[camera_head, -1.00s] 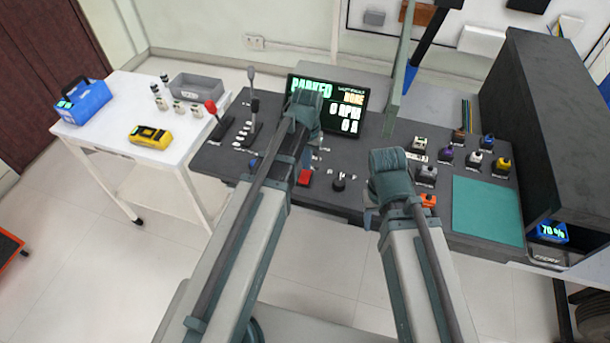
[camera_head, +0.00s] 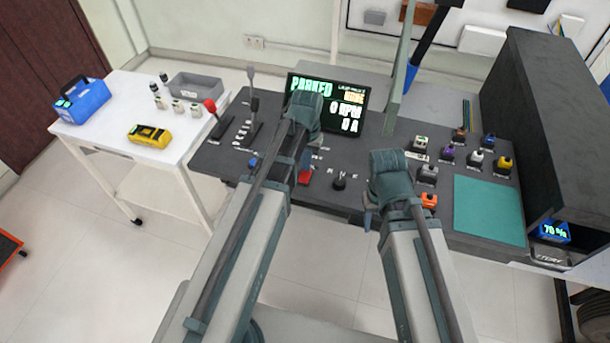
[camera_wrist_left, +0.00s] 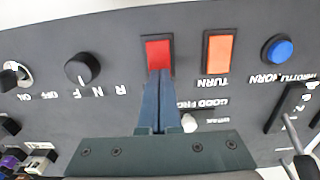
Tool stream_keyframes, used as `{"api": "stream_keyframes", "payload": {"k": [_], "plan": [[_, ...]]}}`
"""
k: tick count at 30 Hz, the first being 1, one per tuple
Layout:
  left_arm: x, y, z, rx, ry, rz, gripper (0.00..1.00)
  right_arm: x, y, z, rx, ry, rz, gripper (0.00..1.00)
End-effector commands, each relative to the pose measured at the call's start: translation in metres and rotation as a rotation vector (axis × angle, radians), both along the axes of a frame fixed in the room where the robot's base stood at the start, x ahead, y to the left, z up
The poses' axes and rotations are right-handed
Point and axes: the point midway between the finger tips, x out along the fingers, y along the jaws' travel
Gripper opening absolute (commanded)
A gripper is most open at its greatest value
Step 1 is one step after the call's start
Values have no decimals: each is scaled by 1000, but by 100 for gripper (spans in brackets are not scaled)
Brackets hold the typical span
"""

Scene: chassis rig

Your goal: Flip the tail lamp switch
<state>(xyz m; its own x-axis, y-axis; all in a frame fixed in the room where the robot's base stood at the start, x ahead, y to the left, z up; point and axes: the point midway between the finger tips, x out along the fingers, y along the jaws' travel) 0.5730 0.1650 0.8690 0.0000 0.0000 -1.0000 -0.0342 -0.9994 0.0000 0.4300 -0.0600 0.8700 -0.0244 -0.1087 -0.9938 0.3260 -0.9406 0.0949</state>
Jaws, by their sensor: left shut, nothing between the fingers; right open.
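A red rocker switch (camera_wrist_left: 159,52) sits on the dark console in the left wrist view; its label is hidden behind my fingers. It also shows small in the head view (camera_head: 305,178), partly covered. My left gripper (camera_wrist_left: 161,76) is shut and empty, its fingertips at the lower edge of the red switch; I cannot tell whether they touch it. An orange switch labelled TURN (camera_wrist_left: 218,54) is just right of it. My right gripper (camera_head: 370,215) is open over the console's front edge, mostly hidden by its own wrist.
A black R-N-F knob (camera_wrist_left: 82,68) and a key switch (camera_wrist_left: 14,75) lie left of the red switch; a blue horn button (camera_wrist_left: 277,50) lies right. The console screen (camera_head: 335,105) reads PARKED. A white side table (camera_head: 110,115) stands at left.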

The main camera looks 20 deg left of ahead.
Motion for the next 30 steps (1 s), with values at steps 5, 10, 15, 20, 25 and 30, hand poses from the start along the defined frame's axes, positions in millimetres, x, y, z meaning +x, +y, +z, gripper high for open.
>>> {"api": "stream_keyframes", "payload": {"k": [5,10,15,20,25,30], "plan": [[0,0,-3,0,0,0,0,0,0,-3,0,0,0,50],[0,0,-6,0,0,0,0,0,0,-6,0,0,0,50],[0,0,-8,0,0,0,0,0,0,-8,0,0,0,50],[0,0,-8,0,0,0,0,0,0,-7,0,0,0,50],[0,0,0,0,0,0,0,0,0,0,0,0,0,50],[0,0,14,0,0,0,0,0,0,14,0,0,0,50]]}}
